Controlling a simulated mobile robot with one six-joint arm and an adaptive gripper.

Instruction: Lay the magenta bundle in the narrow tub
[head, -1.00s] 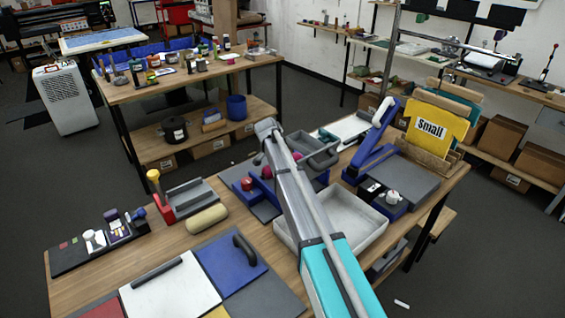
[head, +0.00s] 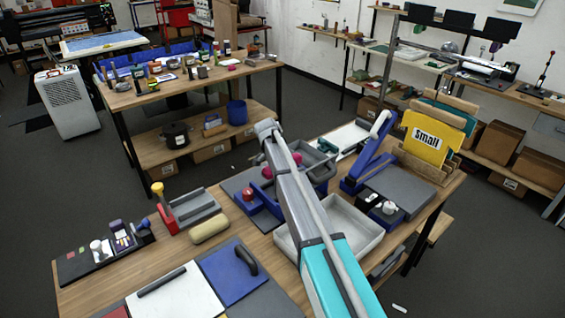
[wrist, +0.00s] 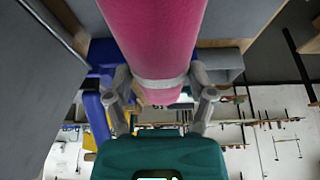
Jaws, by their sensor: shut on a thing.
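The magenta bundle (wrist: 152,40) is a thick roll with a pale band near one end, large in the wrist view. My gripper (wrist: 163,92) has its two grey fingers closed on either side of it by the band. In the head view my arm hides the gripper and most of the bundle; magenta ends (head: 268,172) show on both sides of the arm, above the table. A grey open tub (head: 318,170) stands just right of the arm, partly hidden; I cannot tell for sure that it is the narrow tub. The bundle is not seen resting in anything.
A wide pale tray (head: 362,236) lies right of my arm. Nearby are a blue angled stand (head: 368,160), a yellow "Small" panel (head: 425,138), a red and grey fixture (head: 190,208) and a beige roll (head: 209,230). Flat boards cover the front table.

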